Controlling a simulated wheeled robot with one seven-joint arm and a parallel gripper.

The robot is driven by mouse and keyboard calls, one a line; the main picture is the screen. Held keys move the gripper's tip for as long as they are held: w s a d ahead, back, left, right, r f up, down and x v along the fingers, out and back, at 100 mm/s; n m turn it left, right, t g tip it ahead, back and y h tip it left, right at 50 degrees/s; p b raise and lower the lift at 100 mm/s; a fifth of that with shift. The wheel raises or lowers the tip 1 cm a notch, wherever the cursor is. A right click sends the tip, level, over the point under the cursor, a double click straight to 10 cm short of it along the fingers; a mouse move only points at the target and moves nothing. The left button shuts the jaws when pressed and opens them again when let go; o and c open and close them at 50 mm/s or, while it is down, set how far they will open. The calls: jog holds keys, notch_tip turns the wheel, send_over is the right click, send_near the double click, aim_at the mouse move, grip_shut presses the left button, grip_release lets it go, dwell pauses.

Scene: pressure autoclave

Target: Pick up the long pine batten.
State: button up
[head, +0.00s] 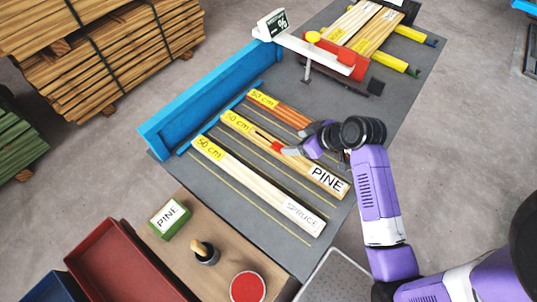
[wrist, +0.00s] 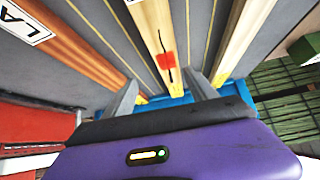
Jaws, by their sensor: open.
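The pine batten (head: 262,142) lies on the grey bench between two other battens. It has a yellow "50 cm" mark at its far-left end, a white PINE label (head: 328,180) at its near-right end, and a red patch with a dark line midway. In the wrist view the pine batten (wrist: 150,28) runs between the two fingers. My gripper (head: 300,143) is open and empty over the batten's middle, and the wrist view shows its spread fingers (wrist: 163,95). The gap between fingertips and wood is hard to judge.
A spruce batten (head: 245,182) lies in front and an orange-brown batten (head: 280,110) behind. A blue fence (head: 210,95) runs past their left ends. A meter stand (head: 309,60) and more battens (head: 360,30) stand farther back. A red tray (head: 120,262) and a green PINE block (head: 170,218) are nearer.

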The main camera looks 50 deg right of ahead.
aim_at(279, 151)
jog(key=shift+s+a+f, duration=0.25)
jog(key=shift+a, duration=0.05)
jog(key=shift+f+n, duration=0.15)
jog(key=shift+n, duration=0.15)
jog(key=shift+a+p+x, duration=0.2)
jog(key=shift+p+x, duration=0.2)
jog(key=shift+x, duration=1.45)
jog(key=shift+a+p+x, duration=0.2)
jog(key=shift+p+x, duration=0.2)
jog(key=shift+x, duration=1.5)
grip_shut()
